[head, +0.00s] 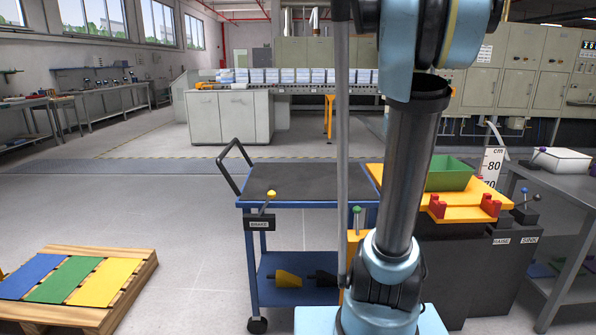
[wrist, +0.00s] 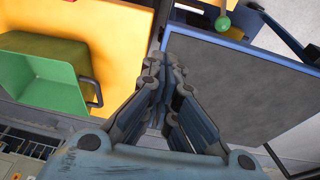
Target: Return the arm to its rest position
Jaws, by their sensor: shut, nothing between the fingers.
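My arm rises in front of the head camera, with blue joints and a dark link, and its upper part leaves the top of the picture. My gripper (wrist: 162,62) shows in the wrist view with its fingers together and nothing between them. It points over the gap between the dark cart top (wrist: 235,85) and the orange lift platform (wrist: 120,30). The gripper is hidden or out of frame in the head view.
A blue cart (head: 300,180) with a brake lever (head: 268,200) stands ahead. A green bin (head: 450,174) sits on the orange platform at the right. A grey table (head: 575,182) is far right. A pallet (head: 95,315) with coloured panels lies left. Floor between is clear.

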